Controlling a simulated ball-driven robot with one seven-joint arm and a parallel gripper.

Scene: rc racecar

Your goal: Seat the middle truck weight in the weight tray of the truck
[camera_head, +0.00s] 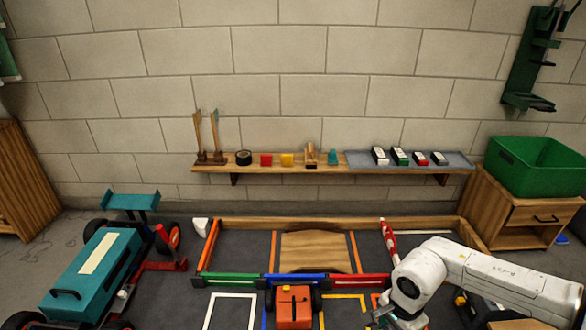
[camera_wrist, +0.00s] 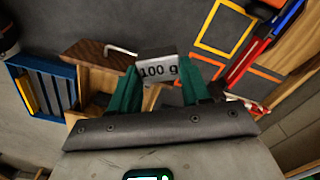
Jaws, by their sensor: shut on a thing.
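My gripper (camera_wrist: 160,88) is shut on a grey weight marked "100 g" (camera_wrist: 158,70), held between its green fingers in the wrist view. The head view shows my gripper (camera_head: 384,316) low at the right, partly cut off by the bottom edge; the weight cannot be made out there. An orange vehicle with dark wheels (camera_head: 293,309) stands at the bottom middle of the head view, apart from my gripper. I cannot tell whether it is the truck, and no weight tray can be clearly made out.
A low wooden-edged arena (camera_head: 340,222) with coloured rails lies ahead. A teal car (camera_head: 95,262) stands at the left. A wall shelf (camera_head: 245,168) holds several small items. A green bin (camera_head: 535,165) sits on a cabinet at the right. A slatted blue tray (camera_wrist: 42,85) shows in the wrist view.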

